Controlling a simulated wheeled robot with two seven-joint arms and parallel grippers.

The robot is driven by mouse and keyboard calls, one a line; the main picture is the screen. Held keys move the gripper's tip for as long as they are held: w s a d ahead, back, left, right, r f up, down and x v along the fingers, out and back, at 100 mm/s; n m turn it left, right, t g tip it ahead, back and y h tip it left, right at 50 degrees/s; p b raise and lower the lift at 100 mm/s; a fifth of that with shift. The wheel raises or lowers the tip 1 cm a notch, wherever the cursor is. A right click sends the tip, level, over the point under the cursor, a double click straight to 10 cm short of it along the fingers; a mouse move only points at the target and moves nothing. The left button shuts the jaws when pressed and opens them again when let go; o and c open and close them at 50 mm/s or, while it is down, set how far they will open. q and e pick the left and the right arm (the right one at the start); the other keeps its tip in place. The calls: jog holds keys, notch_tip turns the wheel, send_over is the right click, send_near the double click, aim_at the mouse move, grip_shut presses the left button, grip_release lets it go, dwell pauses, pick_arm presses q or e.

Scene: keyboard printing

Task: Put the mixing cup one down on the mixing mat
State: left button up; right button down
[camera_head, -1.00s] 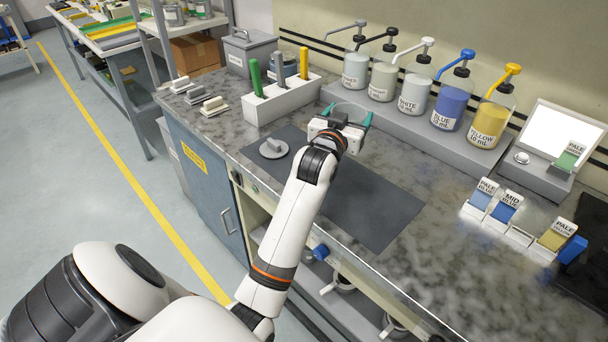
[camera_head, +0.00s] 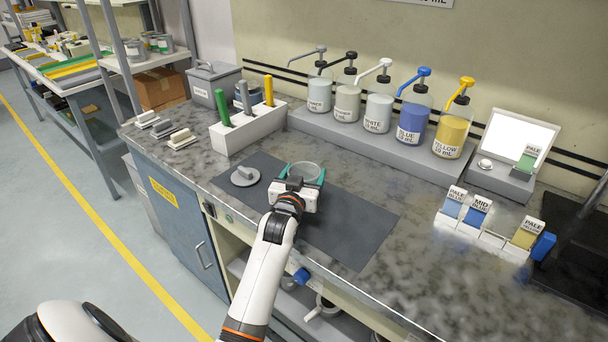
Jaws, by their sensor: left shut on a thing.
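The mixing cup (camera_head: 305,170) is a clear round cup. My left gripper (camera_head: 304,174) is shut on it, with teal fingers on either side of its rim. The cup is over the dark grey mixing mat (camera_head: 350,222), near its back edge. The gripper hides the cup's lower part, so I cannot tell whether it touches the mat. My right gripper is out of view.
A grey disc with a handle (camera_head: 244,176) lies on the mat's left part. A white holder (camera_head: 248,130) with coloured handles stands behind it. Several pump bottles (camera_head: 378,108) line the back. Sample cards (camera_head: 476,214) stand at right. The mat's right part is clear.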

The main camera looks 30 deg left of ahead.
pick_arm(q)
jog(key=shift+r, duration=0.1)
jog(key=o, duration=1.4)
jog(key=b+v, duration=0.1)
jog(key=v, duration=1.1)
